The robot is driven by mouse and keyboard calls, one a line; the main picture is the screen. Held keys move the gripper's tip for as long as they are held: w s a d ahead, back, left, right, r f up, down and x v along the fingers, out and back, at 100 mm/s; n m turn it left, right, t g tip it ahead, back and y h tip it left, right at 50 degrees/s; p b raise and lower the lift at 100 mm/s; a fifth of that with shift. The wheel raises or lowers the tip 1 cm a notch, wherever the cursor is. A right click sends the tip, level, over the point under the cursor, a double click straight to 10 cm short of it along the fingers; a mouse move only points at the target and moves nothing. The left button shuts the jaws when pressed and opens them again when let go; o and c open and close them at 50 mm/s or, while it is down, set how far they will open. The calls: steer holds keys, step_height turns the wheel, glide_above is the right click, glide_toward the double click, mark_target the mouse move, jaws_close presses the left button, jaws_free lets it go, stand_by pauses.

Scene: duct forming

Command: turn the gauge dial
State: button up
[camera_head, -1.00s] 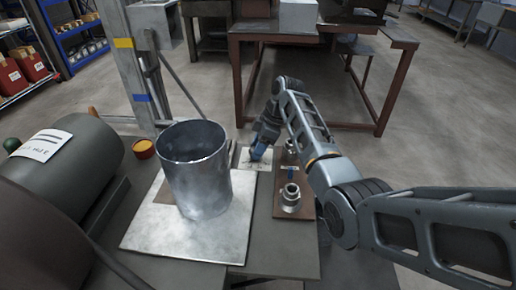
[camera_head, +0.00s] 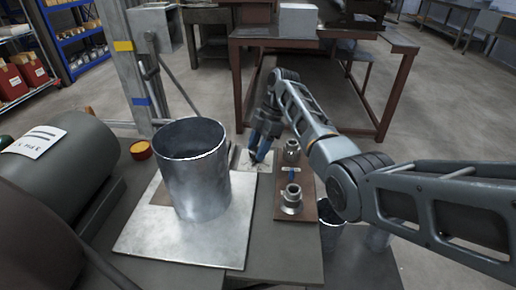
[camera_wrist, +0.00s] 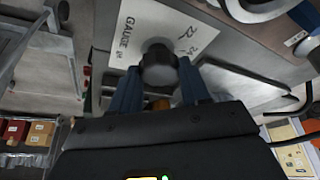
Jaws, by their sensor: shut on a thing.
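The gauge dial (camera_wrist: 158,68) is a dark round knob on a white card marked "GAUGE" with numbers (camera_wrist: 130,30). In the wrist view my gripper (camera_wrist: 160,82) has its two blue fingers on either side of the knob, shut on it. In the head view my gripper (camera_head: 257,152) points down onto the white gauge card (camera_head: 262,163), behind and right of the metal cylinder. The knob itself is hidden there by the fingers.
A large open metal cylinder (camera_head: 194,178) stands on a pale sheet (camera_head: 140,238) left of the gauge. A brown board with metal fittings (camera_head: 291,199) lies to the right. A big grey roller (camera_head: 60,165) and an orange-topped tin (camera_head: 141,150) are at the left.

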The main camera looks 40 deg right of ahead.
steer(key=o, duration=1)
steer(key=v, duration=0.7)
steer(key=shift+d+r, duration=0.1)
steer(key=shift+r, duration=0.3)
